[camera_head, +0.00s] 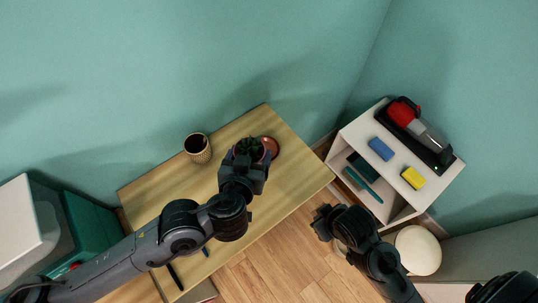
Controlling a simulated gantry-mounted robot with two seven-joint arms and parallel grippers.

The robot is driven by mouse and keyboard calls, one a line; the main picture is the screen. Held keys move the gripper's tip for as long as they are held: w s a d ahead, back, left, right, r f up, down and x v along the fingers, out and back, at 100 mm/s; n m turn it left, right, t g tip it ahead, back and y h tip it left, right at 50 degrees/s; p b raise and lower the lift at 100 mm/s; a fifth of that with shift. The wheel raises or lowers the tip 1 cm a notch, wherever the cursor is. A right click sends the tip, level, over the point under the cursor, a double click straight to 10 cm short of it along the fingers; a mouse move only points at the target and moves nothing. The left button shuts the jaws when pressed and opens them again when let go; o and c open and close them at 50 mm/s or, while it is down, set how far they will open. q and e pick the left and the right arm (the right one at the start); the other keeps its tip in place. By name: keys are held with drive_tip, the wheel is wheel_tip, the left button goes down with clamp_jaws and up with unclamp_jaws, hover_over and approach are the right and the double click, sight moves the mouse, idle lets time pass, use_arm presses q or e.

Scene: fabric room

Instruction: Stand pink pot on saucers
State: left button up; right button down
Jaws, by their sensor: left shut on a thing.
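My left gripper (251,160) is over the back right part of the wooden table (285,185). It is shut on a potted plant (249,147) with dark green leaves; the gripper hides most of the pot, so its colour is unclear. A round reddish-brown saucer (271,147) shows just right of the plant, partly covered. I cannot tell whether the pot touches it or is above it. My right gripper (322,221) hangs over the floor, off the table's right side, with nothing visible in it; its jaw opening is unclear.
A beige patterned pot (197,147) stands at the table's back edge. Dark pen-like items lie near the front. Right of the table, a white shelf (371,121) holds a red handheld vacuum (402,113), a blue sponge (381,149) and a yellow sponge (413,178). A round stool (418,250) is below.

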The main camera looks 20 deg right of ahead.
use_arm(q)
drive_tip(key=d+f+m+g+h+b, duration=0.3)
drive_tip(key=d+f+m+h+b, duration=0.15)
drive_tip(key=d+b, duration=0.4)
drive_tip(key=g+b, duration=0.1)
drive_tip(key=b, duration=0.3)
hover_over(264, 143)
drive_tip(key=s+a, duration=0.1)
drive_tip(key=s, duration=0.1)
drive_tip(key=shift+m+y, duration=0.35)
drive_tip(key=f, duration=0.7)
drive_tip(key=shift+s+a+f, duration=0.1)
drive_tip(key=shift+s+f, duration=0.1)
drive_tip(key=shift+f+b, duration=0.4)
drive_tip(key=shift+f, duration=1.6)
drive_tip(key=shift+f, duration=0.15)
drive_tip(key=o, duration=1.1)
drive_tip(key=shift+o, duration=0.2)
